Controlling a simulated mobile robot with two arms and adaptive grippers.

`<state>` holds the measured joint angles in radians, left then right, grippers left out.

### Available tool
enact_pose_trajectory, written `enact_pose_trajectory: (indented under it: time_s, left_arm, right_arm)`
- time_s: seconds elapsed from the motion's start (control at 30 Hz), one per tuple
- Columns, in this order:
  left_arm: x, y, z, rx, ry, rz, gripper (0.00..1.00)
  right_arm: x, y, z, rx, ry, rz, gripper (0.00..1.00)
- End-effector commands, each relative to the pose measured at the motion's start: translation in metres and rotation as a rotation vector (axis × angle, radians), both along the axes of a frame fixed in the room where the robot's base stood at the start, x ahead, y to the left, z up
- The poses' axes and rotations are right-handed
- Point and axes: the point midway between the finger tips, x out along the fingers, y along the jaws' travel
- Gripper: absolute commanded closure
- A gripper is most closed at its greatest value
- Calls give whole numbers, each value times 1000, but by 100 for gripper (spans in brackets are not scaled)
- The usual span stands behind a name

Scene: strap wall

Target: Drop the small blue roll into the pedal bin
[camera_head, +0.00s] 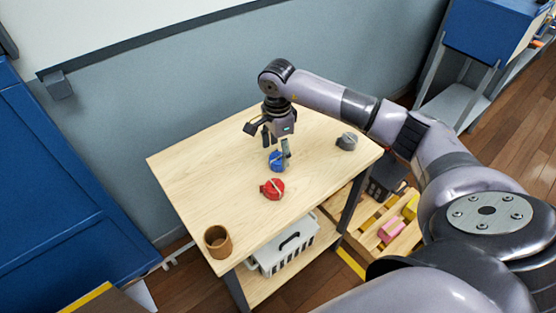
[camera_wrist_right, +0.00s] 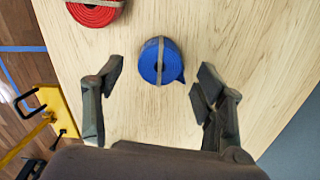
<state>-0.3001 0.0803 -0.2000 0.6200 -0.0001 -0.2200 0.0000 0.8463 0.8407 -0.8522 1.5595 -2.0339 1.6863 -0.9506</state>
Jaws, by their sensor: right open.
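The small blue roll (camera_head: 277,162) lies on the wooden table, with a pale band around it. It also shows in the right wrist view (camera_wrist_right: 161,61), just ahead of and between the fingers. My right gripper (camera_head: 277,147) is open and empty right above the roll in the head view; its fingers spread wide in the wrist view (camera_wrist_right: 160,78). I cannot identify the pedal bin for sure in these frames. My left gripper is not in view.
A red roll (camera_head: 272,189) lies near the blue one, and a grey roll (camera_head: 347,141) lies to the right. A brown cup (camera_head: 218,242) stands at the table's front left corner. The table (camera_head: 190,170) is bare on its left. A white toolbox (camera_head: 284,252) sits on the lower shelf.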

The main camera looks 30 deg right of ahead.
Motion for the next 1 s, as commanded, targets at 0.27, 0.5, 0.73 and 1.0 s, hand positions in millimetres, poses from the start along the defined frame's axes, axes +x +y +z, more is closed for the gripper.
enact_pose_trajectory:
  time_s: [0.27,0.5,0.73,1.0]
  left_arm:
    - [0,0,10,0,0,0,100]
    - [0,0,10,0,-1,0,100]
    - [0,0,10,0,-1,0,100]
    - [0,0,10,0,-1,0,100]
  right_arm:
    - [0,-1,-36,0,3,0,36]
    - [0,-2,-39,0,0,0,36]
    - [0,-2,-39,0,1,0,50]
    - [0,-2,-39,0,1,0,68]
